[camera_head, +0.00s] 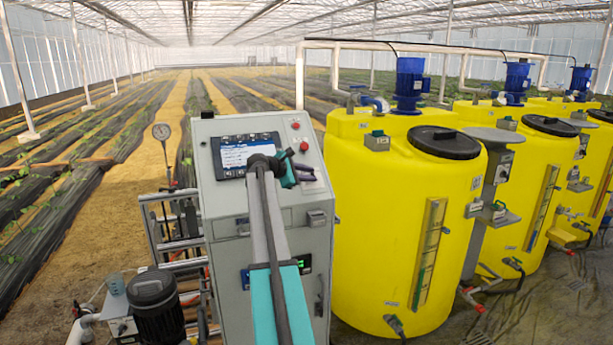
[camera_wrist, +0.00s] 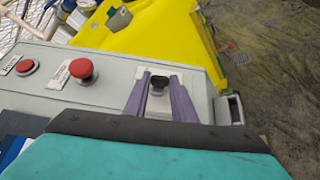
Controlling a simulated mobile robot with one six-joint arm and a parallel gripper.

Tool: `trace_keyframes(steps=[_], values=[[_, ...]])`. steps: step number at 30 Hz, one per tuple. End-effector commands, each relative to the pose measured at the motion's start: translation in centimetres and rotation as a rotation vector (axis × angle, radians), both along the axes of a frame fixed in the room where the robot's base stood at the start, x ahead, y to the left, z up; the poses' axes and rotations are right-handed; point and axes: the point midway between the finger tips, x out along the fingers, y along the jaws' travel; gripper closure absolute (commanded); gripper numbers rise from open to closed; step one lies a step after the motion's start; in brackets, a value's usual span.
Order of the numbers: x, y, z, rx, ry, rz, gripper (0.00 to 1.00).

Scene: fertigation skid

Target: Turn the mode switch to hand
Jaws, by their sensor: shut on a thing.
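The mode switch is a small black knob (camera_wrist: 157,84) on a pale plate, at the right end of the grey panel top in the wrist view. My gripper (camera_wrist: 160,83) has its two purple fingers on either side of the knob and is shut on it. In the head view my gripper (camera_head: 307,173) is at the right edge of the grey control cabinet (camera_head: 262,275). The knob is hidden there behind my arm and gripper. The knob's pointer and the position labels are too small to read.
Two red buttons sit on the cabinet, one a mushroom button (camera_wrist: 82,70) near the switch and one farther left (camera_wrist: 26,66). A screen (camera_head: 245,154) is left of my gripper. Yellow tanks (camera_head: 400,220) stand close on the right. A pump motor (camera_head: 156,305) is at lower left.

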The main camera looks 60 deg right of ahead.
Motion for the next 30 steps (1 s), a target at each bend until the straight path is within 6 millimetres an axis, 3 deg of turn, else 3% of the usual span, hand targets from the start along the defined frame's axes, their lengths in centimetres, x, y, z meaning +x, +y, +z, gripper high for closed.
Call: trace_keyframes(steps=[17,18,21,30], values=[[0.34,-0.11,0.36,0.012,-0.018,-0.019,0.99],[0.34,-0.11,0.36,0.012,-0.017,-0.018,0.73],[0.30,-0.09,0.30,0.013,-0.017,-0.020,0.58],[0.18,-0.01,0.14,0.016,-0.015,-0.022,0.58]])
